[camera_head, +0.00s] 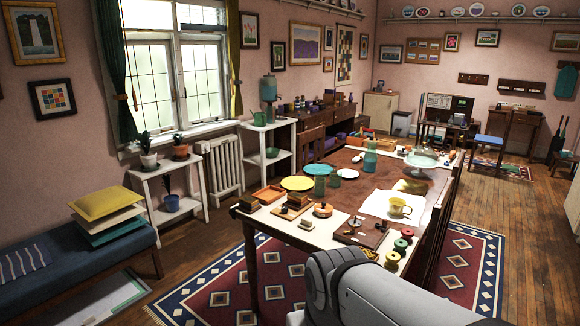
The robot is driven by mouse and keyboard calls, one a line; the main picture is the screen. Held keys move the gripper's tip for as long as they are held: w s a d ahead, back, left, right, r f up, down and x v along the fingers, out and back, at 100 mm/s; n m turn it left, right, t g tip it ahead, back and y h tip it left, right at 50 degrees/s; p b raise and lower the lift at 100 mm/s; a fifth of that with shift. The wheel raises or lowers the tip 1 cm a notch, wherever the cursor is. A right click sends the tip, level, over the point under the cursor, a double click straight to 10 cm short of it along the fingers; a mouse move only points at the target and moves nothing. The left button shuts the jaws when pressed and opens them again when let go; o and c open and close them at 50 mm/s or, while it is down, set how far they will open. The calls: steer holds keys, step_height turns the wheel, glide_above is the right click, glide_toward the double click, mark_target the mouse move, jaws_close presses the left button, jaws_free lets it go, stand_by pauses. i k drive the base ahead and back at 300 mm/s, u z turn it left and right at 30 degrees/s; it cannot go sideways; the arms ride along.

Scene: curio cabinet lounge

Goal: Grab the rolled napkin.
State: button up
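I cannot make out a rolled napkin for certain among the small objects on the long wooden table (318,240). A white cloth or mat (374,205) lies flat near the table's right side, with a yellow cup (400,208) on it. A white link of my arm fills the bottom centre and hides part of the table's near end. My gripper is not in view.
The table also bears a yellow plate (297,183), a teal bottle (370,158), a glass cake stand (421,162) and spools (392,257). A blue bench (75,262) with cushions stands at left. Wooden floor (205,240) is open between bench and table.

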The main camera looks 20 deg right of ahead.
mark_target(360, 157)
steer(key=z, duration=0.05)
steer(key=k, duration=0.5)
steer(key=u, duration=0.45)
steer(key=i, duration=5.5)
steer(key=z, duration=1.15)
